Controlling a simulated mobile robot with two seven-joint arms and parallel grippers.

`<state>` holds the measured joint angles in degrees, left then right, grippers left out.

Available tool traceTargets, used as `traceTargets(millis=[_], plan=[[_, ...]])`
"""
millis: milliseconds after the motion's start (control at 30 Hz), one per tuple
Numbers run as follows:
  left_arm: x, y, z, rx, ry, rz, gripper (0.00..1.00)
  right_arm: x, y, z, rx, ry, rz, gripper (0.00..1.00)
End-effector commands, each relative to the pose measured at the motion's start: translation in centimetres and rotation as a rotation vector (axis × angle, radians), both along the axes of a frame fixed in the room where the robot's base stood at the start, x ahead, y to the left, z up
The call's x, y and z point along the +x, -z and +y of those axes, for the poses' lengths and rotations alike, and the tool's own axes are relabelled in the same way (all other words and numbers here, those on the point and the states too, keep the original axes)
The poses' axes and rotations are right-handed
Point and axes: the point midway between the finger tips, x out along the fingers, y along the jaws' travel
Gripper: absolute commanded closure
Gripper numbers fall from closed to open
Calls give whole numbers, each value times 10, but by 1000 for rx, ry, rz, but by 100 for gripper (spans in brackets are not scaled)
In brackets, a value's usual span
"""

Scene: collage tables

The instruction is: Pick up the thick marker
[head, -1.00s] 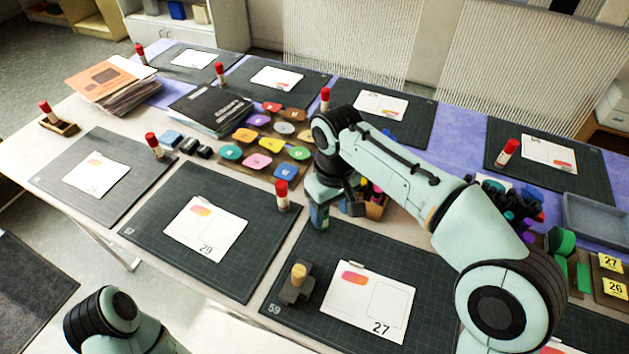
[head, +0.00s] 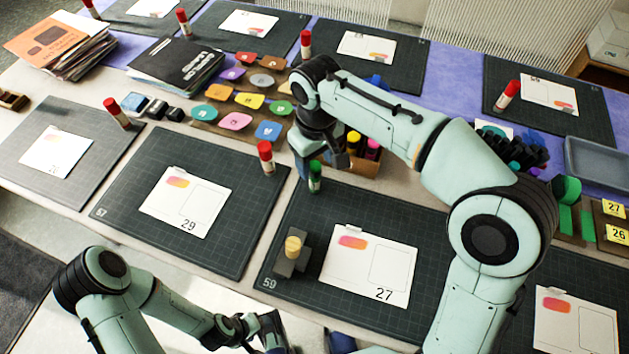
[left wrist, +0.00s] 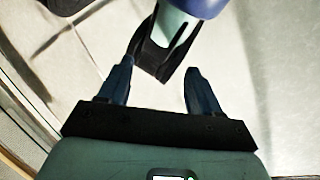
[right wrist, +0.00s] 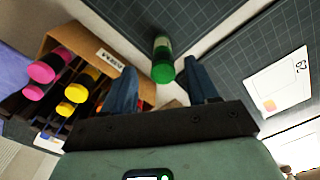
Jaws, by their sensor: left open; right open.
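A thick marker with a green cap (head: 315,177) stands upright at the back edge of a dark cutting mat. My right gripper (head: 319,163) is open just above and around its cap side; part of the marker is hidden by the fingers. In the right wrist view the green-capped marker (right wrist: 162,62) shows between and just beyond the open fingertips, not gripped. My left gripper (head: 268,332) is open and empty low in the head view; the left wrist view shows its spread fingers (left wrist: 158,85) over the floor.
A cardboard box (right wrist: 85,45) of pink- and yellow-capped markers stands close beside my right gripper. A red-capped glue stick (head: 266,158) stands to the left. Stamp-like block (head: 292,257) and a card (head: 368,262) lie on the mat in front.

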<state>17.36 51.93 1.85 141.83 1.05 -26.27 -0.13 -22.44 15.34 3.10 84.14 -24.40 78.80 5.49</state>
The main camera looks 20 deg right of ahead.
Motion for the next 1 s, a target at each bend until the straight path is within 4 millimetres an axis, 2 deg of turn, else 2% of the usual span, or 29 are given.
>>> traceTargets(millis=[300,567,633,700,733,1000], plan=[[25,23,12,32,-28,-67,36,-1,46,3,-2,0,3,41],[29,23,13,36,-33,-77,36,-1,49,3,0,0,1,41],[29,23,13,36,-33,-77,36,-1,49,3,0,0,1,57],[28,23,13,36,-33,-77,36,-1,49,3,0,0,1,80],[28,23,13,36,-32,-76,36,-1,49,3,0,0,1,83],[28,23,13,36,-32,-76,36,-1,49,3,0,0,1,83]])
